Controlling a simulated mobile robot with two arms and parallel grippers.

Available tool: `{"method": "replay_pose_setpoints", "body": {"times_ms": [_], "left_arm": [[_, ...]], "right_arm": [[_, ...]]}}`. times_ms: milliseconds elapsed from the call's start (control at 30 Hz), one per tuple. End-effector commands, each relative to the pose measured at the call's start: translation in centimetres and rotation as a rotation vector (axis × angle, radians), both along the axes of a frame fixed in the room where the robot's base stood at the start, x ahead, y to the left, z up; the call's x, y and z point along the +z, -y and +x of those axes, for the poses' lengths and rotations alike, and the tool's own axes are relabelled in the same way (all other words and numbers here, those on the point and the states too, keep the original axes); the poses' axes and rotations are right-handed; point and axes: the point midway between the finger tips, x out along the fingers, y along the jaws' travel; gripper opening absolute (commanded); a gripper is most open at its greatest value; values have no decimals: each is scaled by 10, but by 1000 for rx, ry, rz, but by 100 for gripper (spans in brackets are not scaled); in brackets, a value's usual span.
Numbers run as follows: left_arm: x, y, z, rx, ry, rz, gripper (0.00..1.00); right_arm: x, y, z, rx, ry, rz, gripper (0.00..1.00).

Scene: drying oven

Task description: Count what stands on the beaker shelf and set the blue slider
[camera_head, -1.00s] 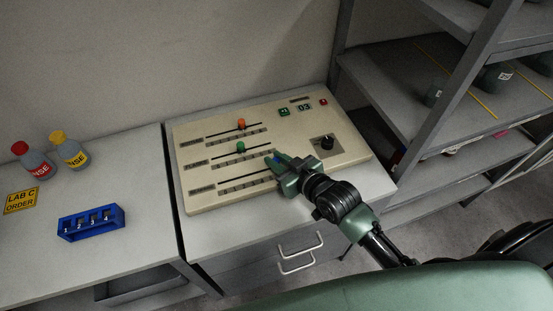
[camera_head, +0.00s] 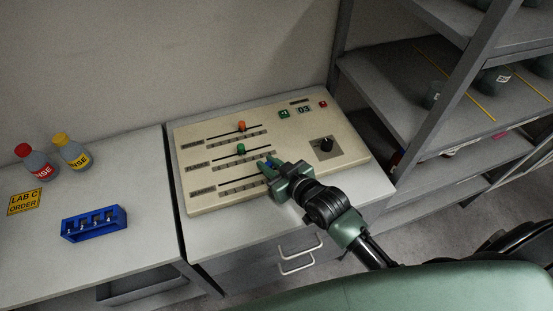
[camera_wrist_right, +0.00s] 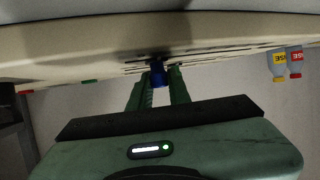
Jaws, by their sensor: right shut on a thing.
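The cream control panel (camera_head: 210,198) has three slider tracks. An orange knob (camera_head: 241,126) is on the top track and a green knob (camera_head: 240,149) on the middle one. My right gripper (camera_head: 269,163) is at the right part of the lowest track, shut on the blue slider (camera_wrist_right: 158,76), which shows between its fingers in the right wrist view. The gripper hides most of the slider in the head view. The beaker shelf (camera_head: 380,85) is at the right; beakers (camera_head: 492,80) stand on it, partly cut off by the frame and a post. My left gripper is not in view.
A blue numbered rack (camera_head: 94,224), a red-capped bottle (camera_head: 36,162) and a yellow-capped bottle (camera_head: 71,152) stand on the left bench by a yellow sign (camera_head: 25,201). A black dial (camera_head: 326,144) is on the panel's right. A shelf post (camera_head: 440,95) stands beside the panel.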

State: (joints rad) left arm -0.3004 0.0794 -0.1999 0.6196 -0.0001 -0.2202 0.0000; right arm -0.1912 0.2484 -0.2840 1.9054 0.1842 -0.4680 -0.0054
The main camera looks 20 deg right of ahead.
Motion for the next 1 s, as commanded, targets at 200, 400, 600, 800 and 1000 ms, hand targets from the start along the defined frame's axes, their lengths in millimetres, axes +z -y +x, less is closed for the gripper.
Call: {"method": "replay_pose_setpoints", "body": {"times_ms": [200,400,600,800,1000], "left_arm": [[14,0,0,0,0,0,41],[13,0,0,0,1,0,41],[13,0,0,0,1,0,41],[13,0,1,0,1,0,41],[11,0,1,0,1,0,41]], "right_arm": [[1,-28,-1,1,-4,2,0],[0,-28,-1,1,-1,0,0],[0,-28,-1,1,-1,0,41],[0,-27,-1,1,-1,0,41],[3,-24,-10,1,-1,0,41]]}}
